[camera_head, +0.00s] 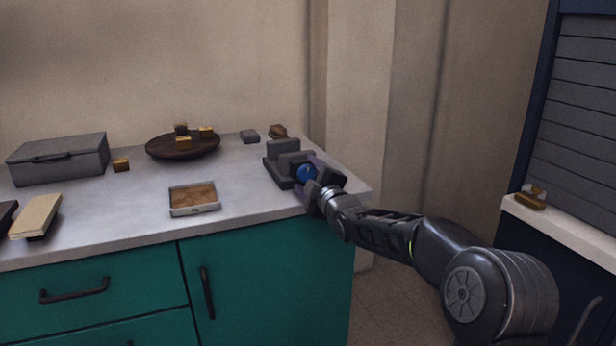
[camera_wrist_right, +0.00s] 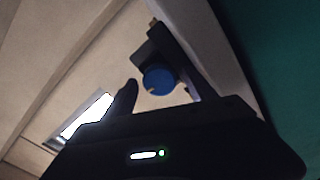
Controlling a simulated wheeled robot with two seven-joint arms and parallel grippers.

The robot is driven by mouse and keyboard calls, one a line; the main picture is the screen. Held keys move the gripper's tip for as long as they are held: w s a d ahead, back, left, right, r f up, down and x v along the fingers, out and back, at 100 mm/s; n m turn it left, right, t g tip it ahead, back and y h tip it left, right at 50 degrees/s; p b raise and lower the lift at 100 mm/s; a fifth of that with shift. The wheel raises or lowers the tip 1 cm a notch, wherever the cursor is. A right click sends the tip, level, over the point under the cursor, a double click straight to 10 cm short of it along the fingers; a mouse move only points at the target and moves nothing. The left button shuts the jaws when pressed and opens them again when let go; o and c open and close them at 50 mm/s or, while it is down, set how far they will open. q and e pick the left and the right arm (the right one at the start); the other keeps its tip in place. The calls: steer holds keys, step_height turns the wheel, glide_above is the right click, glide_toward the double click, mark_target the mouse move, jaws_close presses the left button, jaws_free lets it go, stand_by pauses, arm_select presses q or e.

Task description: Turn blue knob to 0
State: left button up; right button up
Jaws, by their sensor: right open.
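The blue knob (camera_head: 306,173) sits on the front of a dark grey stepped device (camera_head: 284,150) near the right end of the counter. My right gripper (camera_head: 318,176) is open at the knob, with its fingers around or just in front of it; contact cannot be told. In the right wrist view the blue knob (camera_wrist_right: 159,79) shows between the two dark fingers of my right gripper (camera_wrist_right: 160,92), with a small light mark on its lower left edge. The number the mark points at cannot be read. My left gripper is not in view.
The pale counter (camera_head: 120,215) also holds a grey lidded box (camera_head: 60,160), a brown dish (camera_head: 172,149) with small blocks, a shallow square tray (camera_head: 181,209) and a cream book (camera_head: 36,216). The counter's right edge is close to the device. Teal cabinets (camera_head: 270,285) stand below.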

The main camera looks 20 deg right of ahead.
steer(key=s, duration=0.7)
steer(key=shift+s, duration=0.4)
